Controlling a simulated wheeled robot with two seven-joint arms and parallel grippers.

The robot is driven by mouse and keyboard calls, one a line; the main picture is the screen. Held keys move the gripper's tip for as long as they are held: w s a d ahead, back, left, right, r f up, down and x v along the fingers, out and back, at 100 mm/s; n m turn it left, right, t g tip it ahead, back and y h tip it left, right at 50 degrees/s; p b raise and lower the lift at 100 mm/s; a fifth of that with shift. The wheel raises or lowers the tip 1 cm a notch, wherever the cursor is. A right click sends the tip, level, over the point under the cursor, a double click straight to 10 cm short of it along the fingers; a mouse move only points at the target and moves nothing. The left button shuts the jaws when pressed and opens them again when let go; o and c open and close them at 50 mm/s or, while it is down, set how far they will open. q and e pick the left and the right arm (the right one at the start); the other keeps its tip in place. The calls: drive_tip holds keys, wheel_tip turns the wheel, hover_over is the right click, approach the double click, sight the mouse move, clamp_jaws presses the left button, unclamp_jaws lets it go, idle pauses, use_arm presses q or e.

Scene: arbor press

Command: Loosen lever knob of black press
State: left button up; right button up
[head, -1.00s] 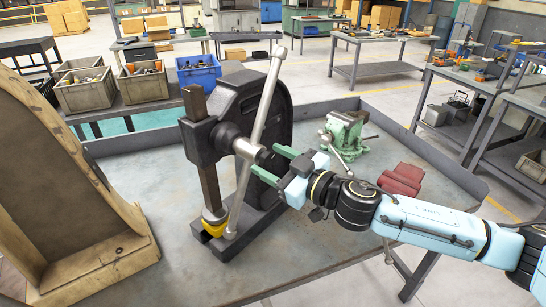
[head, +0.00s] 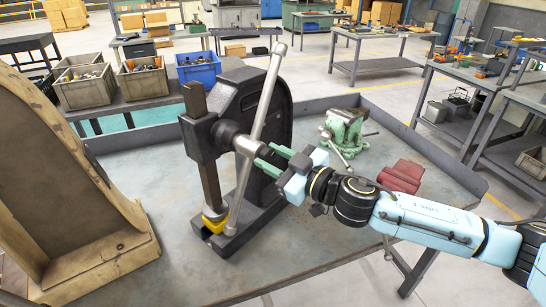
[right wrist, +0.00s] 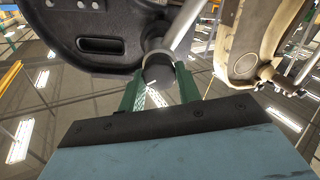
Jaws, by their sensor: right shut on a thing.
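The black arbor press (head: 266,103) stands on the grey workbench, with its long silver lever bar (head: 265,105) slanting up through a hub on the side. The dark, round lever knob shows at the hub's end in the right wrist view (right wrist: 159,72); in the head view my fingers largely hide it. My right gripper (head: 267,157) reaches in from the right, its two green fingers on either side of the knob, shut on it. My left gripper is not in view.
A green vise (head: 345,130) and a dark red block (head: 402,175) stand right of the press. A worn tan housing (head: 60,170) is at left. Grey crates (head: 85,88) and a blue crate (head: 198,70) sit behind. The bench front is clear.

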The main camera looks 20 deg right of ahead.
drive_tip(key=n+p, duration=0.1)
drive_tip(key=n, duration=0.2)
drive_tip(key=shift+n, duration=0.4)
drive_tip(key=n+p, duration=0.1)
drive_tip(key=n, duration=0.2)
drive_tip(key=shift+n, duration=0.3)
drive_tip(key=n, duration=0.4)
drive_tip(key=shift+f+n, duration=0.1)
drive_tip(key=shift+n, duration=0.2)
drive_tip(key=n, duration=0.4)
drive_tip(key=shift+a+n, duration=0.1)
drive_tip(key=shift+n, duration=0.3)
drive_tip(key=o, duration=1)
drive_tip(key=shift+c, duration=0.2)
drive_tip(key=shift+s, duration=0.1)
